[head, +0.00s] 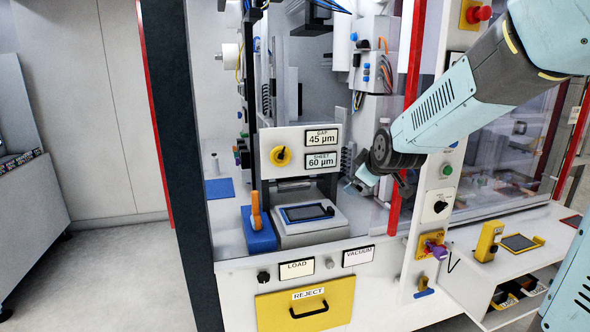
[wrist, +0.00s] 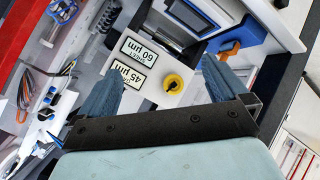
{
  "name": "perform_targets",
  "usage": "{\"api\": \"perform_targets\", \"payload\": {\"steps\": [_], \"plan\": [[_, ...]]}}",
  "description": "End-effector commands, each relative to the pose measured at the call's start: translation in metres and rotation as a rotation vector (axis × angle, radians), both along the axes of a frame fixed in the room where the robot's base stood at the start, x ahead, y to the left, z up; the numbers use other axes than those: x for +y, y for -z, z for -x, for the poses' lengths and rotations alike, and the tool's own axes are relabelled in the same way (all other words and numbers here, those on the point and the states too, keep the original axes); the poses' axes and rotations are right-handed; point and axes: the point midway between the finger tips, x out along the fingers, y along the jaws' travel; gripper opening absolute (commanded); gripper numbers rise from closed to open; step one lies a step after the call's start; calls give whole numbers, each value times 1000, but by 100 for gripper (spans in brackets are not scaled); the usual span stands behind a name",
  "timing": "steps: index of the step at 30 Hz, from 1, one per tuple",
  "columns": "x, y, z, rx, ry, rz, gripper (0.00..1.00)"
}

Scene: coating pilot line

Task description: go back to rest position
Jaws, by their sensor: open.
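My gripper (head: 364,176) hangs at the end of my arm in the head view, in front of the coating machine, just right of its white panel with the 45 µm and 60 µm labels (head: 301,149). Its fingers are small and partly hidden there. In the wrist view my gripper (wrist: 160,68) has its two blue-grey fingers wide apart, with nothing held between them. Beyond the gap are the label panel and its yellow knob (wrist: 175,82), which also shows in the head view (head: 281,156).
A red post (head: 403,130) stands close right of my gripper. Below the panel are a dark plate on a grey block (head: 307,212) and a blue holder with an orange handle (head: 259,230). A yellow REJECT drawer (head: 306,308) is at the front. Floor (head: 110,275) is clear at left.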

Motion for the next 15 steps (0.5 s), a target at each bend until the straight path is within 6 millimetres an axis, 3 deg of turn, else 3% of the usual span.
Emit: {"api": "perform_targets", "payload": {"steps": [6,15], "plan": [[-26,-20,67,137,147,-184,100],[-49,-33,167,311,382,-371,100]]}}
